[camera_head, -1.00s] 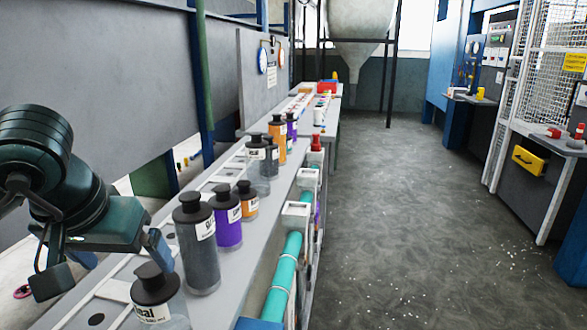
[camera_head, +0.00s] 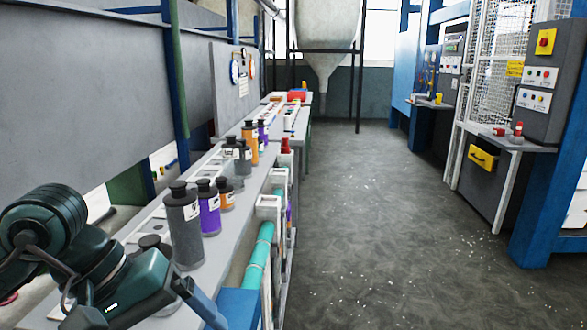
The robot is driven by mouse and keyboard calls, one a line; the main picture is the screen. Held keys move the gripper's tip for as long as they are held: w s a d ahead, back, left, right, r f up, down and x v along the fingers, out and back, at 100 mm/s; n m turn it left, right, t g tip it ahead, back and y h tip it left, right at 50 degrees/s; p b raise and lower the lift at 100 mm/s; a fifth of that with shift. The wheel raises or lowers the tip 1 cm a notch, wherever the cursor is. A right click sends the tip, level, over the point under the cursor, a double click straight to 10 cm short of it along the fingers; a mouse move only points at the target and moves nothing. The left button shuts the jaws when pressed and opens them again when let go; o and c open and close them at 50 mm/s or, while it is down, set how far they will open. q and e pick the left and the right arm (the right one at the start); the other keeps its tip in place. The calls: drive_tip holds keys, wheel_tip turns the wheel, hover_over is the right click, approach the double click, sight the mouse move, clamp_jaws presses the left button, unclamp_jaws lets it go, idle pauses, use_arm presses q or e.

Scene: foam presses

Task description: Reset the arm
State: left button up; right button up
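My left arm's dark green gripper (camera_head: 145,305) is at the lower left, over the near end of the bench. One blue finger (camera_head: 200,303) shows at the far right end of its body, as in a wide-open gripper; the other finger is hidden or cut off by the bottom edge. I see nothing held. A bottle with a dark cap (camera_head: 150,243) stands right behind the gripper, mostly covered by it. My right gripper is not in view.
A grey bottle (camera_head: 184,230), a purple bottle (camera_head: 208,212) and an orange one (camera_head: 226,197) stand close by on the bench. More bottles stand farther along. A teal roll (camera_head: 258,258) lies on the lower shelf. The floor (camera_head: 370,220) to the right is clear.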

use_arm(q)
drive_tip(key=s+d+n+g+h, duration=0.3)
drive_tip(key=s+d+g+h, duration=0.15)
drive_tip(key=d, duration=0.35)
drive_tip(key=w+d+r+n+t+h+p, duration=0.25)
drive_tip(key=r+n+h, duration=0.35)
drive_tip(key=n+h, duration=0.75)
drive_tip(key=w+a+f+m+t+y, duration=0.4)
drive_tip(key=f+m+t+y, duration=0.5)
drive_tip(key=m, duration=0.8)
drive_tip(key=w+a+f+m+t+y, duration=0.35)
drive_tip(key=f+m+t+y, duration=0.5)
drive_tip(key=m, duration=0.95)
drive_tip(key=s+a+f+n+g+y, duration=0.1)
drive_tip(key=s+f+n+g, duration=0.1)
drive_tip(key=s+f+n, duration=0.3)
drive_tip(key=s+a+f+n+g+y, duration=0.1)
drive_tip(key=s+f+n, duration=0.4)
drive_tip(key=f, duration=0.8)
drive_tip(key=n+g+y, duration=0.1)
drive_tip(key=n+g, duration=0.1)
drive_tip(key=shift+s+a+n+g+p, duration=0.3)
drive_tip(key=shift+s+n+g+p, duration=0.05)
drive_tip(key=shift+s+p, duration=0.05)
